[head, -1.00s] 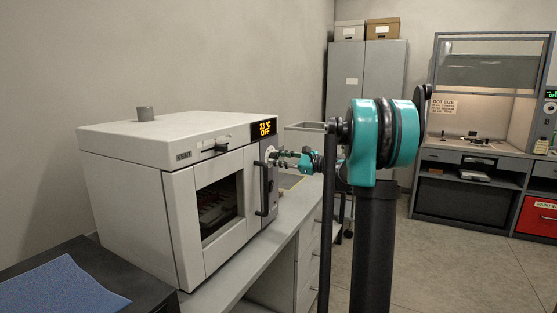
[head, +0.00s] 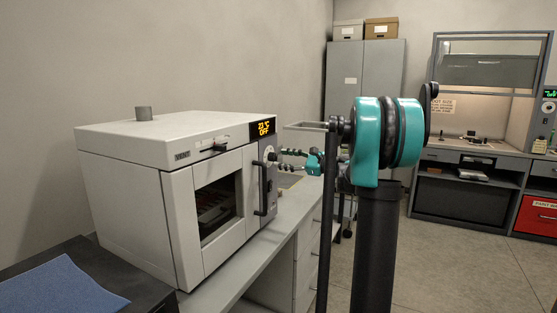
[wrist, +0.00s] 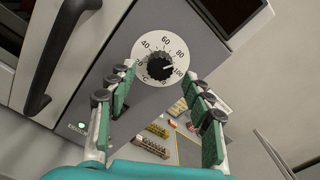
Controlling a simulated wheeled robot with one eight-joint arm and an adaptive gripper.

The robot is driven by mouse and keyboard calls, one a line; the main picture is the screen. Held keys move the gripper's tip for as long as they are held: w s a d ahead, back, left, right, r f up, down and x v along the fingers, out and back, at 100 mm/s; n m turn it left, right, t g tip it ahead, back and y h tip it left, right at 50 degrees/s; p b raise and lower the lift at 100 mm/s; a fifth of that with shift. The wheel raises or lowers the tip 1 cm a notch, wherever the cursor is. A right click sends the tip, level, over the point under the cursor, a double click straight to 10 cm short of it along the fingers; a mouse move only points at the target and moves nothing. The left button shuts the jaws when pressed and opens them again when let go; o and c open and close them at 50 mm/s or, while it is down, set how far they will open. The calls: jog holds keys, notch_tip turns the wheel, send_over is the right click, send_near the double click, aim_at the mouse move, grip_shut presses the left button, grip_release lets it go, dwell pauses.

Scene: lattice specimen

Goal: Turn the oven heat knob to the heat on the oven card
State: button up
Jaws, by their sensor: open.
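The oven (head: 125,160) stands on the bench with its display (head: 263,128) reading about 21 °C and OFF. The heat knob (wrist: 160,67) is black on a white dial marked up to 100; its light mark appears to point right, towards 100. In the head view the dial (head: 270,155) shows at the oven's right panel. My gripper (wrist: 159,77) is open and empty, its fingers either side of the dial in the wrist view. In the head view my gripper (head: 282,153) is just right of the dial, with a small gap. I cannot make out an oven card.
The oven door handle (wrist: 62,55) stands out left of the knob. Several small coloured items (wrist: 155,132) lie on the bench below. A blue mat (head: 60,285) lies at front left, and a fume hood (head: 485,120) stands at the back right.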

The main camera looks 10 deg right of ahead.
jog(key=v, duration=0.9)
dwell(1.0)
